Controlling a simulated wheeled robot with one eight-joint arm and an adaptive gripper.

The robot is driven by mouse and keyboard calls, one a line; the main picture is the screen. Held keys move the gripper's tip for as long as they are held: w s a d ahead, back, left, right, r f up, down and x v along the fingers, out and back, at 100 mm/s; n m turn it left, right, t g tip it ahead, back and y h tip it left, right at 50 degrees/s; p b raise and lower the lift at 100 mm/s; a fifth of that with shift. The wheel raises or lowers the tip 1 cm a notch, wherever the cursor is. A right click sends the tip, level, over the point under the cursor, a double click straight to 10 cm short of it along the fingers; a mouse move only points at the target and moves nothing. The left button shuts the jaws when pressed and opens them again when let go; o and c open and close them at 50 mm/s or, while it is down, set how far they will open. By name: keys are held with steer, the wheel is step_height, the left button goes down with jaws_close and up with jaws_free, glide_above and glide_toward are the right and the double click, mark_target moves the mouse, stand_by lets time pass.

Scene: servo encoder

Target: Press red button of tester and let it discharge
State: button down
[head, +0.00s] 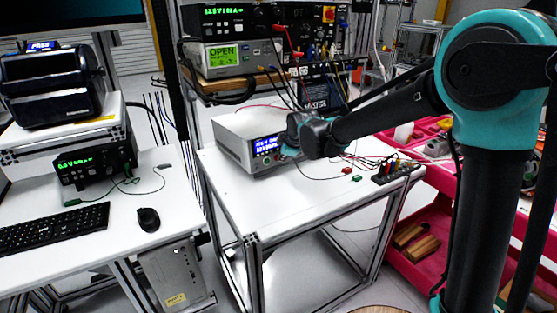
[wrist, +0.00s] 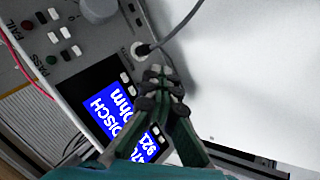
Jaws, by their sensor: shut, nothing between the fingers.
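The tester (head: 232,128) is a white box on the middle table, with a lit blue display (head: 267,146) on its front. In the wrist view its grey panel (wrist: 85,75) carries a blue display (wrist: 112,108) showing "DISCH" and "Ohm", white keys, PASS and FAIL labels and a grey knob (wrist: 98,10). A small dark red round button (wrist: 28,25) is at the panel's upper left. My gripper (head: 288,152) is in front of the tester. In the wrist view my gripper (wrist: 158,78) is shut and empty, its tips near a cable socket, apart from the red button.
A grey cable (wrist: 180,30) plugs into the panel close to my fingertips. Loose leads and a black terminal block (head: 396,172) lie at the table's right. Stacked instruments (head: 235,58) stand on a shelf behind. The table's front is clear.

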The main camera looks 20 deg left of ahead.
steer(key=shift+w+a, duration=0.1)
steer(key=shift+a, duration=0.1)
steer(key=shift+d, duration=0.15)
steer(key=shift+s+d, duration=0.15)
steer(key=shift+s, duration=0.1)
stand_by(0.4)
steer(key=s+d, duration=0.3)
steer(key=d, duration=0.2)
steer(key=shift+s+r, duration=0.3)
steer(key=shift+r, duration=0.1)
stand_by(0.5)
